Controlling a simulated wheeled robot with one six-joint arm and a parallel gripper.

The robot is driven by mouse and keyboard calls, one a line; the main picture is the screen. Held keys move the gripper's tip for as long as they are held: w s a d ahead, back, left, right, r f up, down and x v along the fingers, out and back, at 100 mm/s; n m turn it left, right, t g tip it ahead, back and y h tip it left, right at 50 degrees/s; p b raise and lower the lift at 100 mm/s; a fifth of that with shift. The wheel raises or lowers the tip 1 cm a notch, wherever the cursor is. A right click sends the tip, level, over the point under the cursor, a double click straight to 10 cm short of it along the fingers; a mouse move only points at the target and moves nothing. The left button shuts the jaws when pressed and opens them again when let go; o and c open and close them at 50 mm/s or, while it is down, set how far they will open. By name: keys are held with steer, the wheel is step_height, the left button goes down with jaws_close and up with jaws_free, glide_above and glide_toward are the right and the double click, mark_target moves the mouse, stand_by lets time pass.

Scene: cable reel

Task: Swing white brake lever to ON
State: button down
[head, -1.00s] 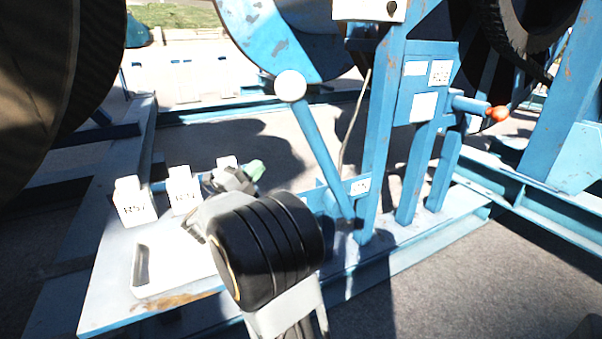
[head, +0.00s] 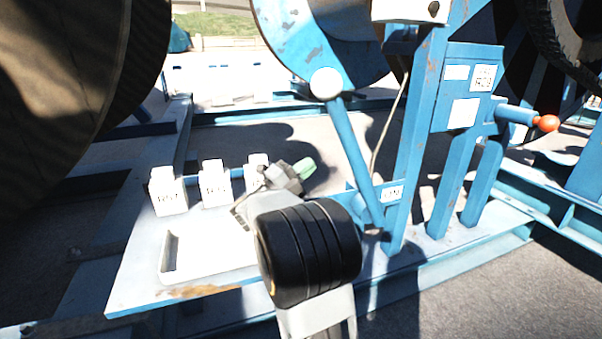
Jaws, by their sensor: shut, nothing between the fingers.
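The brake lever is a blue bar with a round white knob (head: 326,83) at its top. It leans up and to the left from a pivot on the blue frame's base beam, right of centre in the head view. A small white label (head: 391,193) sits beside the lever's foot; its lettering is too small to read surely. My gripper (head: 303,170) has pale green fingertips and is shut and empty. It is low and left of the lever, apart from the knob, beside the white blocks. My own wrist hides part of the platform.
Several white labelled blocks (head: 216,185) stand on the platform, with a shallow white tray (head: 170,258) in front. A blue panel (head: 466,90) with labels and an orange-tipped handle (head: 545,123) are at right. Large dark reels stand at left and upper right.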

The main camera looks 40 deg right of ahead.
mark_target(341, 139)
steer(key=b+x, duration=0.1)
steer(key=x, duration=0.7)
steer(key=shift+x, duration=0.75)
steer(key=shift+r, duration=0.1)
